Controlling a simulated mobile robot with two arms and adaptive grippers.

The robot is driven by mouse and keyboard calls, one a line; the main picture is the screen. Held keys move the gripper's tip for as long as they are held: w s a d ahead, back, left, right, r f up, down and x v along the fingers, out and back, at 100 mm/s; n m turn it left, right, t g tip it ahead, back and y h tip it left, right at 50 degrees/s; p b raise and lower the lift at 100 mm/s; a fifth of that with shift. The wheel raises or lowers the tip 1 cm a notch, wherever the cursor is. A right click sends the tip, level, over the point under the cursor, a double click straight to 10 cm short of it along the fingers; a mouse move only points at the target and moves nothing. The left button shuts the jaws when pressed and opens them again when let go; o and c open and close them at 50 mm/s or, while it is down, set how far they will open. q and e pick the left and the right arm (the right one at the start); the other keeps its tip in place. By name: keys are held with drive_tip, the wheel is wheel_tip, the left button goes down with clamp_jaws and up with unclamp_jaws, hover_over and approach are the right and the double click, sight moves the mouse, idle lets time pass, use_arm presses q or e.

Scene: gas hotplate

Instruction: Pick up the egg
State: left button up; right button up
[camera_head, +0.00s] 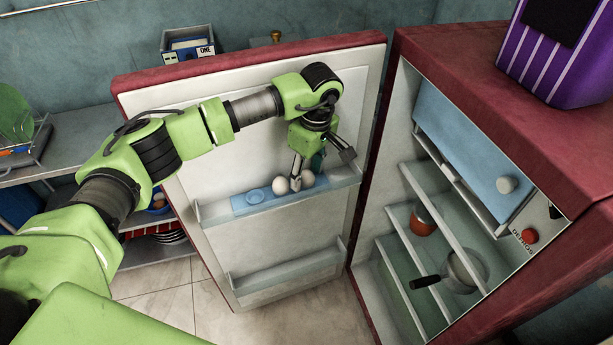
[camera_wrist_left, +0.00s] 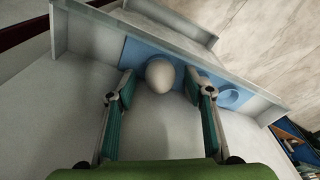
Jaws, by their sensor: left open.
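One egg (camera_head: 281,186) is just left of my left gripper (camera_head: 322,170) in the head view; the other egg (camera_head: 308,179) is at the gripper's opening, partly hidden by a finger. In the left wrist view, an egg (camera_wrist_left: 160,73) stands between the open fingers of my left gripper (camera_wrist_left: 160,88), with a gap on each side. The second egg is mostly hidden behind the right finger there. My right gripper is out of view.
The door shelf's clear rail (camera_head: 225,213) runs along the holder. The fridge body (camera_head: 480,90) stands at right, with a red jar (camera_head: 422,220) and a pan (camera_head: 465,270) inside. The lower door shelf (camera_head: 285,273) is empty.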

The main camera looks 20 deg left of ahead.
use_arm(q)
drive_tip(key=c, duration=0.8)
drive_tip(key=shift+r, duration=0.1)
